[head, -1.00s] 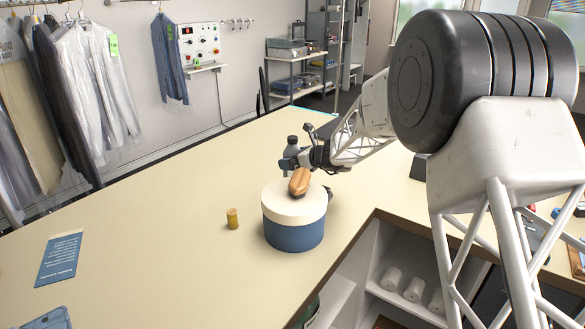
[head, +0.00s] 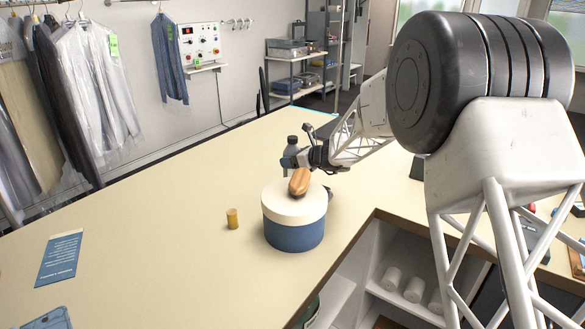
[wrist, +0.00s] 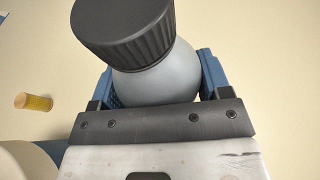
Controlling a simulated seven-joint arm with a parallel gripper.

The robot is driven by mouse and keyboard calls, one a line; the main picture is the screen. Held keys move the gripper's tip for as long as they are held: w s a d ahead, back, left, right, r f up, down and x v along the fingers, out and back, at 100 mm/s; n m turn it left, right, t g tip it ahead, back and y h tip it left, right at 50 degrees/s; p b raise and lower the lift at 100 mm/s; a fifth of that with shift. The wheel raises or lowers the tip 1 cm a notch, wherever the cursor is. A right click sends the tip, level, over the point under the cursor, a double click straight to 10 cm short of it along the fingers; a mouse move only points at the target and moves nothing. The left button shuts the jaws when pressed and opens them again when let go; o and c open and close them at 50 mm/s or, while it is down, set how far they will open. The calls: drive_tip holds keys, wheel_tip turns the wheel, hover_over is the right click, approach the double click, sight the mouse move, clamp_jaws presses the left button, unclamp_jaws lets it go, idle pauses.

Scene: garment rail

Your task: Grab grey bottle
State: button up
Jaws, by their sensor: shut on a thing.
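The grey bottle (head: 293,146) with a black ribbed cap stands upright on the counter behind the round box in the head view. In the wrist view the bottle (wrist: 155,72) fills the space between the blue finger pads. My gripper (head: 291,162) is shut on the bottle, just below its neck. My gripper also shows in the wrist view (wrist: 158,88), with one pad on each side of the bottle. The bottle's lower part is hidden by the round box and the gripper.
A round blue box with a cream lid (head: 294,232) stands close in front, with a wooden brush (head: 299,182) on its lid. A blue leaflet (head: 59,258) lies farther left. The counter (head: 150,220) between them is clear.

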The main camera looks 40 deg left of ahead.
sight(293, 137)
drive_tip(key=c, duration=0.4)
drive_tip(key=shift+o, duration=0.2)
drive_tip(key=shift+r, duration=0.1)
drive_tip(key=shift+r, duration=5)
